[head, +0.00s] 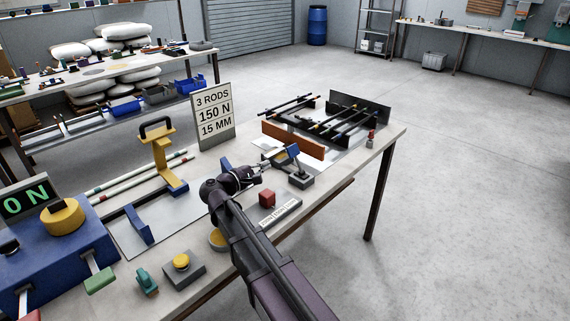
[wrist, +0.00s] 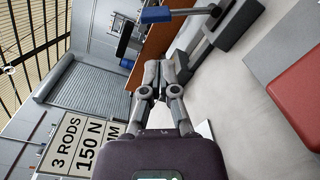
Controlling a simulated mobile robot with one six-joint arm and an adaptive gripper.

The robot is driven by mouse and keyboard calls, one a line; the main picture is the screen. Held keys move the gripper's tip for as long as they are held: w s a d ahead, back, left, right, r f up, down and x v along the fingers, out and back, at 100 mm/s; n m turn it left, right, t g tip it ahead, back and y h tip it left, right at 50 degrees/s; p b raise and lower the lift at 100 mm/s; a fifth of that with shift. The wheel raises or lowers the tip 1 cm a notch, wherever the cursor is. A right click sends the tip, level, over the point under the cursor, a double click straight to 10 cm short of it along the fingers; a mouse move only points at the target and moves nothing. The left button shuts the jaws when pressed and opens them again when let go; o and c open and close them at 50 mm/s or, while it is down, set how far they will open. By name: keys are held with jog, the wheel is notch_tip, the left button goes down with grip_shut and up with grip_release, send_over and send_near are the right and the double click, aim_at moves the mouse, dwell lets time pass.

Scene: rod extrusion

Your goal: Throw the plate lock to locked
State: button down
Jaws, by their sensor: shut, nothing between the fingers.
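A lever with a blue grip (head: 292,150) on a dark grey base (head: 301,180) stands at the right part of the bench; I take it to be the plate lock. Its arm rises tilted from the base. My gripper (head: 264,165) is shut and empty, just left of the lever. In the wrist view my fingertips (wrist: 167,72) show a gap in the picture to the blue grip; contact is not visible. The lock's marked positions are not readable.
An orange-brown plate (head: 293,139) stands upright behind the lever, with a dark rack of rods (head: 345,122) beyond. A sign (head: 213,115) stands to the left. The floor right of the bench is clear.

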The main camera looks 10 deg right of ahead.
aim_at(297, 159)
jog(key=shift+w+a, duration=0.2)
jog(key=shift+a, duration=0.2)
jog(key=shift+d, duration=0.1)
jog(key=x, duration=0.9)
jog(key=shift+w+d, duration=0.3)
jog(key=shift+r, duration=0.15)
jog(key=shift+d, duration=0.1)
jog(key=shift+s+d+r, duration=0.1)
jog(key=shift+d+r, duration=0.05)
jog(key=shift+d, duration=0.1)
